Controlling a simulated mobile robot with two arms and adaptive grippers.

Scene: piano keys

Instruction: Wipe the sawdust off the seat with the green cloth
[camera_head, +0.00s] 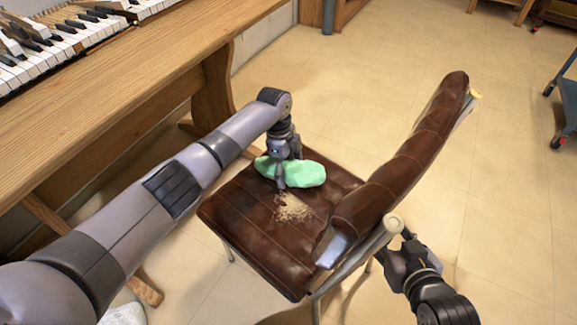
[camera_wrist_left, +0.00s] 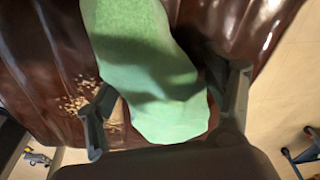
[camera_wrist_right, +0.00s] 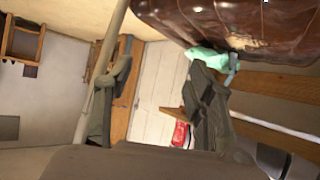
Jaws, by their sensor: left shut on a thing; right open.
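The dark brown leather seat (camera_head: 235,212) of a chair carries a pale patch of sawdust (camera_head: 292,208) near its middle. The sawdust also shows left of the cloth in the left wrist view (camera_wrist_left: 82,104). My left gripper (camera_head: 281,182) points down at the seat, shut on the green cloth (camera_head: 306,174), which lies bunched on the seat just behind the sawdust. The cloth lies between the fingers in the left wrist view (camera_wrist_left: 150,85). My right gripper (camera_wrist_right: 155,105) is open and empty, low beside the chair's backrest; the seat's leather (camera_wrist_right: 240,22) shows above it.
The padded backrest (camera_head: 405,155) rises on the seat's right side, on a pale metal frame. A wooden piano bench or desk (camera_head: 130,85) with exposed keys (camera_head: 70,38) stands at the left. A blue cart (camera_head: 566,98) stands at the far right. The tiled floor behind the chair is clear.

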